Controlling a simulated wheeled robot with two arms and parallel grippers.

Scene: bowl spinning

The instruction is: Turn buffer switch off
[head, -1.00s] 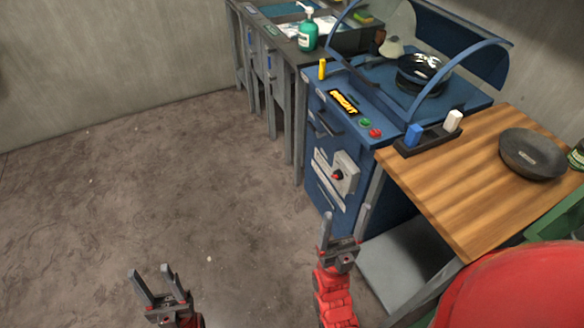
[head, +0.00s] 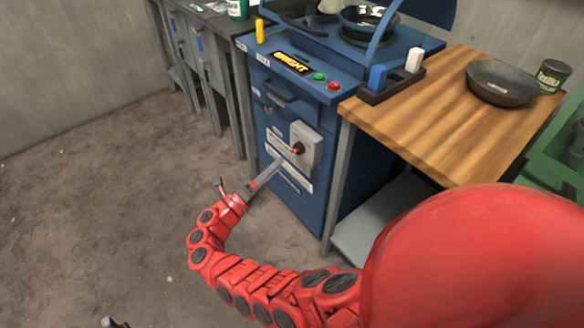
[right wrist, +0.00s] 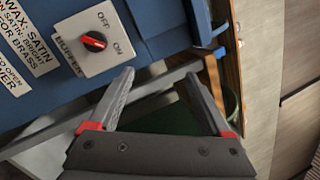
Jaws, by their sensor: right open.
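The buffer switch is a grey box (head: 312,151) on the front of the blue cabinet, with a red and black knob (head: 297,149). In the right wrist view the knob (right wrist: 94,41) sits at upper left beside the printed words OFF and ON. Its red bar seems to lie toward the ON side. My right gripper (head: 250,176) is open and empty, with one finger close to the knob in the head view. In the wrist view its fingertips (right wrist: 159,73) are right of and below the switch plate, apart from the knob. My left gripper (head: 115,322) barely shows at the bottom edge.
The blue cabinet (head: 282,105) carries green and red buttons. A wooden table (head: 420,130) with a dark bowl (head: 501,82) stands at right, its grey leg (head: 337,190) near the switch. Open floor (head: 90,210) lies at left.

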